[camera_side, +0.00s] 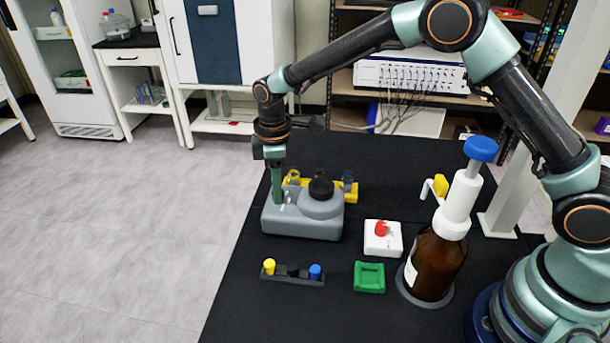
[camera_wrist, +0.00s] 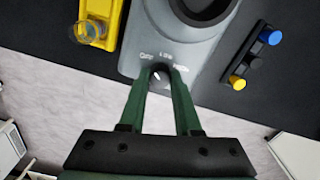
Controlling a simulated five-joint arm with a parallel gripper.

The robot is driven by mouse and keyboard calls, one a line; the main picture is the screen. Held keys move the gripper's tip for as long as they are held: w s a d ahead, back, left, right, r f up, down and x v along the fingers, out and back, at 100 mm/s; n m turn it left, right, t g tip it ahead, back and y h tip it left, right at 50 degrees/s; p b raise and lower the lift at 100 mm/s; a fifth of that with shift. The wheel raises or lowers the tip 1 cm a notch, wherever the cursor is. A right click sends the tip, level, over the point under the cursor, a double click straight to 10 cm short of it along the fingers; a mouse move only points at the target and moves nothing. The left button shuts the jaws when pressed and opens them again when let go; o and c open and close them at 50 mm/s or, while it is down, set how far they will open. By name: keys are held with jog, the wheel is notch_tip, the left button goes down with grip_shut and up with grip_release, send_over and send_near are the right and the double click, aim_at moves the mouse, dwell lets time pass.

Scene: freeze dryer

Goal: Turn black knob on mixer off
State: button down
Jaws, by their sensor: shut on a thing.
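The grey mixer (camera_side: 303,224) stands near the left edge of the black table, with its dark round cup (camera_side: 321,187) on top. In the wrist view the mixer (camera_wrist: 190,50) fills the top middle, and its dark cup shows at the top edge. The black knob (camera_wrist: 157,78) sits on the mixer's front face below small white lettering and bears a light mark. My gripper (camera_wrist: 160,72) points at that face, its two green fingers shut on the knob's sides. In the side view my gripper (camera_side: 278,198) reaches down to the mixer's left part and hides the knob.
A yellow rack (camera_side: 351,192) with vials stands behind the mixer. In front are a black holder (camera_side: 292,275) with yellow and blue caps and a green tray (camera_side: 369,277). A white box (camera_side: 383,245) with a red top and a brown bottle (camera_side: 436,263) stand to the right.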

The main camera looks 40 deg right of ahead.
jog(key=shift+r+n, duration=0.1)
jog(key=shift+n, duration=1)
jog(key=c, duration=0.6)
grip_release()
notch_tip(320, 180, up, 12)
